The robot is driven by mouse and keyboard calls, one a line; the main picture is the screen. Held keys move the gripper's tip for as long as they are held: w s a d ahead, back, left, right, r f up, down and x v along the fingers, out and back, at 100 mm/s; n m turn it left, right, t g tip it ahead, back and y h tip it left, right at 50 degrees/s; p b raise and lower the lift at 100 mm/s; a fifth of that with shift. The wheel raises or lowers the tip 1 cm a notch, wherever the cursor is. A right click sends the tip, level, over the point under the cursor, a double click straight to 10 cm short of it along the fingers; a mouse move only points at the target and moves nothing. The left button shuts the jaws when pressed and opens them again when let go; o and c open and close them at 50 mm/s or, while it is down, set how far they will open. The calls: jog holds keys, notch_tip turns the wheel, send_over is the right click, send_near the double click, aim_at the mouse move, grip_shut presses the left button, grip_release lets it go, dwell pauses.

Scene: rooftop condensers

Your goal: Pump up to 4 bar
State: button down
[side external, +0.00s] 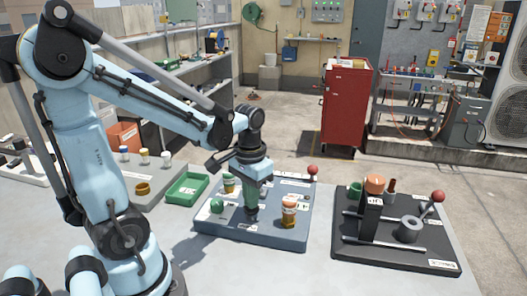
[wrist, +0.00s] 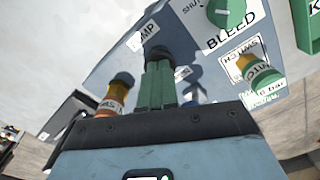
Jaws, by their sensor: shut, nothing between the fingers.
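My gripper (side external: 251,210) points down over the blue-grey board (side external: 270,235), its green fingers shut with nothing between them. In the wrist view the closed fingers (wrist: 158,56) have a dark end beside the PUMP label (wrist: 148,32). I cannot tell whether they touch the pump or stop just above it. A green knob (wrist: 228,10) sits by the BLEED label (wrist: 232,32). I can make out no pressure reading.
An orange-brown cylinder (side external: 289,212) and a red-ball lever (side external: 313,170) stand on the board's right side. A black board (side external: 440,240) with rails and a red-ball lever is further right. A green tray (side external: 182,189) lies to the left. Bare table shows between the boards.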

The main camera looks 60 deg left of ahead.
jog(key=shift+r, duration=1.85)
jog(key=w+d+r+m+t, duration=0.1)
jog(key=d+r+m+t, duration=0.1)
jog(key=d+t, duration=0.5)
jog(key=shift+w+d+r+m, duration=0.3)
jog(key=shift+d+r+m, duration=0.15)
jog(key=shift+d, duration=0.2)
